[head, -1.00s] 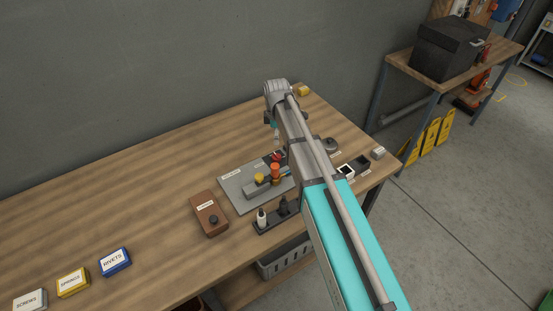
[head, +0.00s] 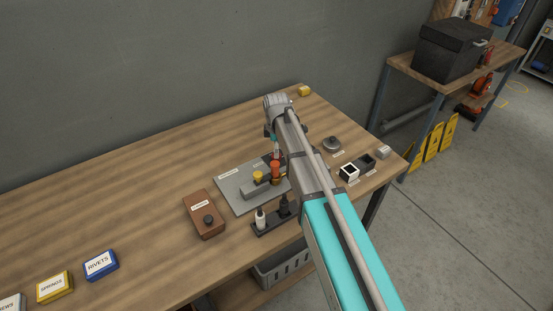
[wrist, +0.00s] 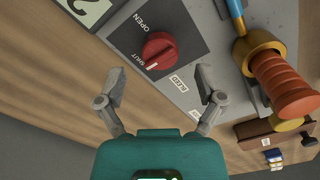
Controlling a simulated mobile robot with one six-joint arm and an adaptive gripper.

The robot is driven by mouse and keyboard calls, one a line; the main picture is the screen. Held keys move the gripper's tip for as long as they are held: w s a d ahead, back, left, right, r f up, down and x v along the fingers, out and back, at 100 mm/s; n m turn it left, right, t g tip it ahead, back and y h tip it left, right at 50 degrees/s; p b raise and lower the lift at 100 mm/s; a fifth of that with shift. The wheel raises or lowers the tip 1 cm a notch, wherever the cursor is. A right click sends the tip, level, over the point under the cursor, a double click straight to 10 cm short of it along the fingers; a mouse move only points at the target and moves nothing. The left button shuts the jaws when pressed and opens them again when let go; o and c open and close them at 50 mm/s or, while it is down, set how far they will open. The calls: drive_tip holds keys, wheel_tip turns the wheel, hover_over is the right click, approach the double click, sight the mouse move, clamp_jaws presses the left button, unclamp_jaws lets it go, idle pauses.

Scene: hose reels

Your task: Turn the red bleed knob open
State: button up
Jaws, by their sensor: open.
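The red bleed knob (wrist: 159,50) sits on a dark plate marked OPEN and SHUT in the wrist view. Its white mark is by the SHUT end. My gripper (wrist: 159,84) is open, with its two fingers apart and nothing between them. The knob is just beyond the fingertips and between their lines, not visibly touched. In the head view my gripper (head: 275,146) is over the grey base plate (head: 233,198) on the bench, and my arm and gripper largely hide the knob.
An orange ribbed part on a brass collar (wrist: 285,85) stands right of the knob. A brown box (head: 204,215), a black holder with bottles (head: 265,228) and small parts bins (head: 101,264) are on the bench. The bench's left rear is clear.

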drive_tip(key=shift+f+b, duration=1.25)
drive_tip(key=shift+f, duration=0.35)
drive_tip(key=shift+c, duration=0.2)
drive_tip(key=c, duration=1.1)
